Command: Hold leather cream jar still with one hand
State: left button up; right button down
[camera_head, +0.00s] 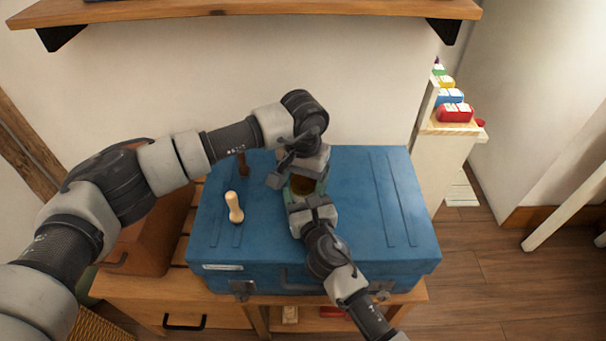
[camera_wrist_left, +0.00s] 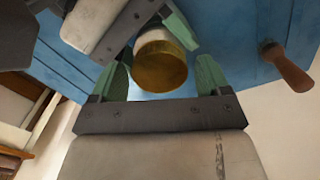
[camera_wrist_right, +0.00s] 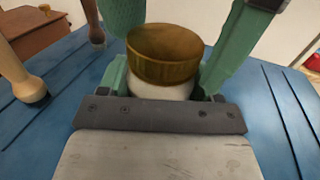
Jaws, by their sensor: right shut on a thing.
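The leather cream jar (camera_head: 302,185) stands on the blue suitcase (camera_head: 345,220), mostly hidden between my two grippers in the head view. The right wrist view shows its brown-gold lid (camera_wrist_right: 164,54) and white body (camera_wrist_right: 160,90). My right gripper (camera_wrist_right: 162,88) is shut on the white body, low down, from the near side. My left gripper (camera_wrist_left: 160,78) reaches in from the far side. Its green fingers are apart, on either side of the lid, with gaps showing in the left wrist view.
A pale wooden-handled tool (camera_head: 234,207) stands on the suitcase left of the jar. A dark brown handle (camera_head: 243,163) is behind it, near my left forearm. A brown case (camera_head: 150,235) sits left on the wooden bench (camera_head: 200,308). A shelf (camera_head: 250,12) hangs above.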

pick_arm(q)
jog(key=c, duration=0.9)
jog(key=shift+o, duration=0.2)
jog(key=n, duration=1.3)
jog(key=shift+n, duration=0.4)
jog(key=n, duration=0.7)
jog(key=shift+n, duration=0.3)
jog(key=n, duration=0.3)
jog(key=shift+r+n, duration=0.1)
jog(key=shift+n, duration=0.3)
jog(key=n, duration=0.3)
jog(key=shift+n, duration=0.4)
jog(key=n, duration=0.3)
jog(key=shift+n, duration=0.3)
jog(key=n, duration=0.9)
jog(key=shift+n, duration=0.3)
jog(key=n, duration=0.5)
jog(key=shift+n, duration=0.4)
jog(key=n, duration=0.6)
